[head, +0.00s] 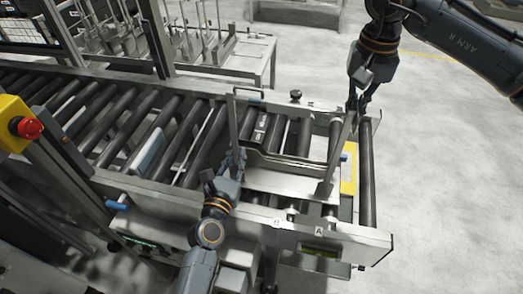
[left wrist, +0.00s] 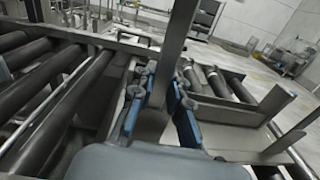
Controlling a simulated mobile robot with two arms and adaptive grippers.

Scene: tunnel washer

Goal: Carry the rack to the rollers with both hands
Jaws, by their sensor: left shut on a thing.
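The metal rack (head: 285,183) is a flat tray with an upright at each end, and it is at the right part of the roller conveyor. I cannot tell whether it rests on the rollers (head: 367,190) or hangs just above them. My left gripper (head: 234,160) is shut on the rack's left upright. In the left wrist view the upright (left wrist: 176,45) stands between the blue-padded fingers of my left gripper (left wrist: 160,95). My right gripper (head: 358,98) points down at the top of the rack's right upright (head: 338,155). Its fingertips are small and overlap the upright, so their grip is unclear.
More bare rollers (head: 105,120) run off to the left, with a blue-grey plate (head: 148,152) among them. A yellow box with a red emergency button (head: 29,128) stands at the left. A side table with other racks (head: 230,68) is behind. The floor at the right is clear.

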